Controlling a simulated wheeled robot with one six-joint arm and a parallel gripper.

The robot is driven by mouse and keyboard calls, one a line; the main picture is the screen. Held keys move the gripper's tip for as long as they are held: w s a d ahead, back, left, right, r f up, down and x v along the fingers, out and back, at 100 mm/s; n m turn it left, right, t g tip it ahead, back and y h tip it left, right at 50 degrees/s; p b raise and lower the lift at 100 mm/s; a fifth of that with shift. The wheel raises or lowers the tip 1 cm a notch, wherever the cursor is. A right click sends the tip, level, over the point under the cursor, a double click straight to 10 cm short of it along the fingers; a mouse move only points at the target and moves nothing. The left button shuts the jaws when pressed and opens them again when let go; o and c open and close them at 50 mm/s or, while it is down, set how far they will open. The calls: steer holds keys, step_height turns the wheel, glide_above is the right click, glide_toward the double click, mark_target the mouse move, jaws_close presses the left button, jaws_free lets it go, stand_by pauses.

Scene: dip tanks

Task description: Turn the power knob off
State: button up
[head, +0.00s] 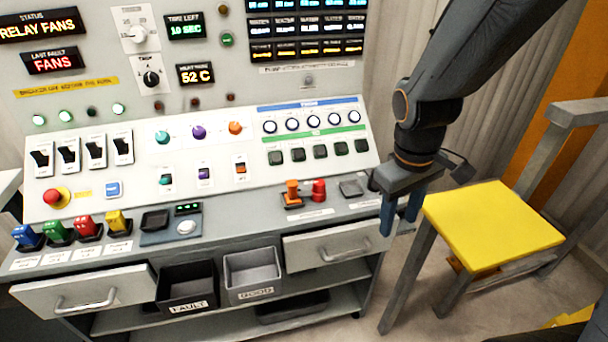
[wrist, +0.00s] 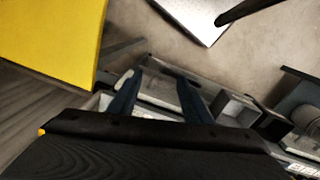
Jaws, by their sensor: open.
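The control panel holds two round knobs at its upper left in the head view: a white knob (head: 138,33) on a white plate and a black knob (head: 151,77) below it. Their labels are too small to read surely, and I cannot tell which knob, if either, is the power knob. My gripper (head: 402,215) points down at the console's right front corner, far right of both knobs. Its blue fingers are apart with nothing between them. In the wrist view, my gripper (wrist: 158,82) shows open fingers; neither knob is seen there.
A yellow-topped stool (head: 495,225) stands right of my gripper. An open drawer (head: 335,250) juts out below the console top. Black rocker switches (head: 95,150), coloured levers (head: 88,229), a red button (head: 56,196) and orange and red handles (head: 292,192) stand on the console.

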steer(key=w+a+r+n+t+h+p, duration=0.1)
steer(key=w+a+r+n+t+p, duration=0.15)
steer(key=w+a+n, duration=0.85)
steer(key=n+p, duration=0.3)
steer(key=n, duration=1)
glide_toward(319, 182)
steer(key=f, duration=0.1)
steer(key=shift+t, duration=0.35)
steer(key=shift+x, duration=3.7)
steer(key=shift+s, duration=0.1)
steer(key=c, duration=1)
steer(key=shift+c, duration=0.2)
